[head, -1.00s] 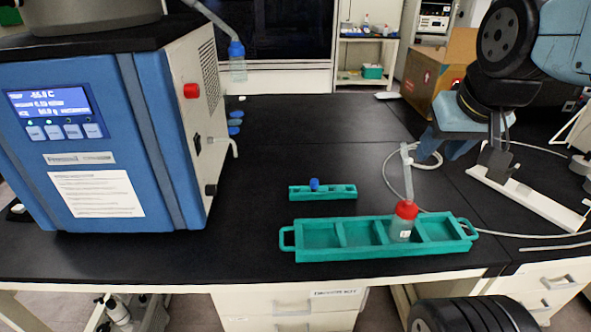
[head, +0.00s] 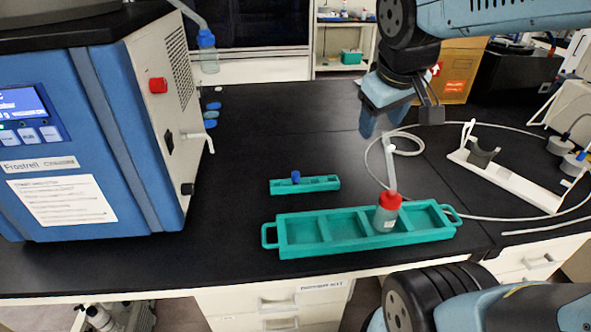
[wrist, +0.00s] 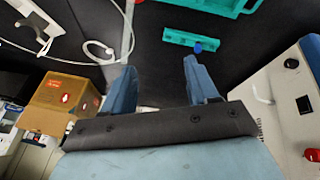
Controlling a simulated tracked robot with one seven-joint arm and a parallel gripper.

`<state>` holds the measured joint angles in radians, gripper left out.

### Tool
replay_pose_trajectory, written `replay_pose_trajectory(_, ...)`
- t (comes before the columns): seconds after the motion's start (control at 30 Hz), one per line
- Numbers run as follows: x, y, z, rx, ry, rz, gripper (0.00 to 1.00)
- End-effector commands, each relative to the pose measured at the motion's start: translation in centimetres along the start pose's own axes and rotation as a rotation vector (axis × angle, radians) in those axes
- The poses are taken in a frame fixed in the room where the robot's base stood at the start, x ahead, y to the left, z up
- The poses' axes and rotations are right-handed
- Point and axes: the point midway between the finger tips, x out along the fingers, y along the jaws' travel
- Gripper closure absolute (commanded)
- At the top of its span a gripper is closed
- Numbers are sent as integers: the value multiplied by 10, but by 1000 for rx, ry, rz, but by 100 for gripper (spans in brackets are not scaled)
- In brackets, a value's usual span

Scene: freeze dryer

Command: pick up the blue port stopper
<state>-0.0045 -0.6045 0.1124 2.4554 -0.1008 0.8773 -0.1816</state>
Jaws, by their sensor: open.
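The blue port stopper (head: 295,176) stands in the left part of a small green rack (head: 322,184) on the black bench. In the wrist view the stopper (wrist: 198,47) shows beyond my fingertips, near the right end of the small rack (wrist: 178,38). My gripper (head: 373,128) hangs above the bench, behind and to the right of the small rack in the head view. In the wrist view my gripper (wrist: 158,78) has its two blue fingers spread wide, with nothing between them. It is clear of the stopper.
A larger green tray (head: 340,218) stands in front of the rack and holds a red-capped bottle (head: 387,212). The blue freeze dryer (head: 95,140) stands at the left. A white holder (head: 510,180) and a looping tube lie at the right.

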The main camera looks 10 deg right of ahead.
Motion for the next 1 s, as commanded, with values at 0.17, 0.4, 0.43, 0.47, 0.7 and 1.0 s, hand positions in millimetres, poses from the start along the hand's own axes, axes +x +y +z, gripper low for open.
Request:
replay_pose_trajectory(0.17, 31, -7, -35, -363, -84, 38, 41)
replay_pose_trajectory(0.4, 77, -25, -79, -863, -170, 46, 41)
replay_pose_trajectory(0.43, 83, -29, -84, -926, -179, 43, 41)
replay_pose_trajectory(0.47, 90, -32, -89, -989, -188, 39, 41)
replay_pose_trajectory(0.7, 144, -69, -127, -1492, -228, -9, 41)
replay_pose_trajectory(1.0, 202, -120, -157, -2007, -211, -87, 41)
